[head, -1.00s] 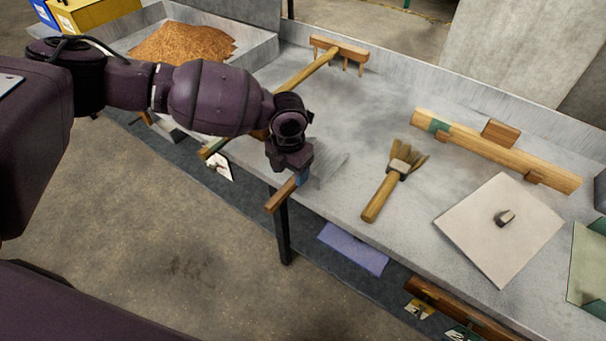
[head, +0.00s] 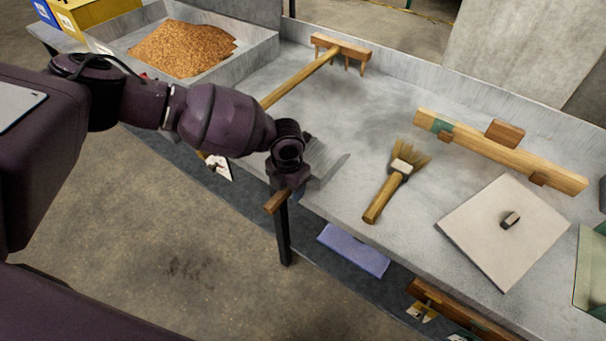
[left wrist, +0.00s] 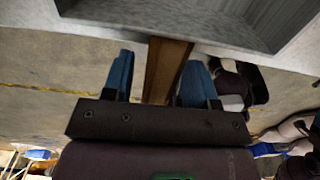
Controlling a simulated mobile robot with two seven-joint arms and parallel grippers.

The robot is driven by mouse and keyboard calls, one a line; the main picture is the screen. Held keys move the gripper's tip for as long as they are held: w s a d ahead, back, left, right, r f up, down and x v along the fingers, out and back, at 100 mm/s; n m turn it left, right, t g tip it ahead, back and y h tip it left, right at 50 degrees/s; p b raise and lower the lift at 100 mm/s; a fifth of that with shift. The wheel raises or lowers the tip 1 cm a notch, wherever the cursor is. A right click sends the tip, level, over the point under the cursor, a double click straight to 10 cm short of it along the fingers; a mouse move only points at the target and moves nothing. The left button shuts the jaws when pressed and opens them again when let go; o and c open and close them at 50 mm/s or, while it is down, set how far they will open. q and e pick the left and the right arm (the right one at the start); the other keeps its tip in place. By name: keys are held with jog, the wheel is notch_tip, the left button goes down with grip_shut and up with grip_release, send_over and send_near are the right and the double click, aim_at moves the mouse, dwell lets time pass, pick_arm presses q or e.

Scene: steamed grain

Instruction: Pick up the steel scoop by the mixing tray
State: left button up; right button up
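The steel scoop (head: 328,168) lies at the table's front edge, its grey pan on the tabletop and its wooden handle pointing out past the edge. My left gripper (head: 284,190) is down over the handle in the head view, where its fingertips are hidden. In the left wrist view, the wooden handle (left wrist: 165,70) runs between the two blue fingers of the left gripper (left wrist: 158,80). A small gap shows on the handle's left side, and the right finger overlaps its edge. The mixing tray (head: 262,52) with brown grain stands at the back left. My right gripper is not in view.
On the metal table (head: 350,125), a wooden rake (head: 340,47) lies behind the scoop. A brush (head: 385,190), a wooden beam (head: 490,150) and a pale square board (head: 480,240) lie to the right.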

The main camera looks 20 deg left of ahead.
pick_arm(q)
grip_shut()
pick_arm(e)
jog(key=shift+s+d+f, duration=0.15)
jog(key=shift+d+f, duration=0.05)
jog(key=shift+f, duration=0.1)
pick_arm(q)
jog(key=shift+r, duration=0.15)
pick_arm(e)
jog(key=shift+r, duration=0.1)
pick_arm(q)
jog(key=shift+r, duration=0.3)
notch_tip(320, 180, up, 7)
jog(key=shift+w+r+p, duration=0.1)
jog(key=shift+p, duration=0.55)
notch_tip(320, 180, up, 12)
jog(key=p, duration=0.1)
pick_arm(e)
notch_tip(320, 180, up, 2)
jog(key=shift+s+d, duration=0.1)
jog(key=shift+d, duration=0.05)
